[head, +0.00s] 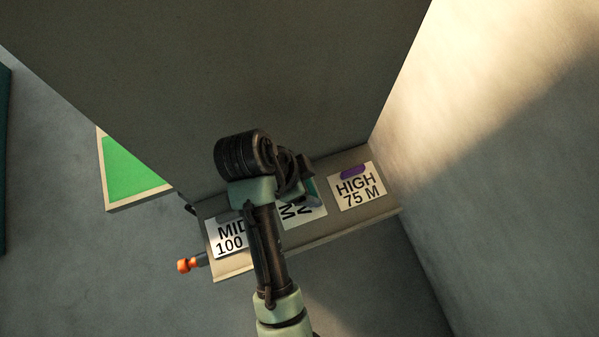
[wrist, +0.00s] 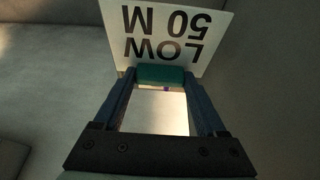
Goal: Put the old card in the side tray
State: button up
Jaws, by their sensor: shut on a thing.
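A white card lettered LOW 50 M (wrist: 170,35) appears upside down in the wrist view. My gripper (wrist: 160,78) is shut on the teal tab (wrist: 161,74) at this card's edge. In the head view my gripper (head: 298,188) is mostly hidden behind my wrist, over the shelf. A partly hidden card with a teal strip (head: 308,209) shows there, its letters turned sideways; it looks like the held card. I cannot tell whether it touches the shelf. A green-floored tray with a pale rim (head: 140,199) lies to the left, apart from the gripper, partly behind the grey panel.
The narrow shelf (head: 335,224) carries a MID 100 card (head: 225,238) at left and a HIGH 75 M card (head: 357,188) with a purple tab at right. An orange-tipped part (head: 185,265) sticks out at the shelf's left end. A tall grey panel (head: 240,70) stands behind; a wall (head: 480,130) rises at right.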

notch_tip(320, 180, down, 9)
jog(key=shift+r+p, duration=0.1)
jog(key=shift+p, duration=0.45)
jog(key=shift+f, duration=0.25)
jog(key=o, duration=1.3)
jog(key=shift+r, duration=0.1)
jog(key=b+v, duration=0.1)
jog(key=v, duration=1)
jog(key=shift+w+d, duration=0.1)
jog(key=shift+r, duration=0.6)
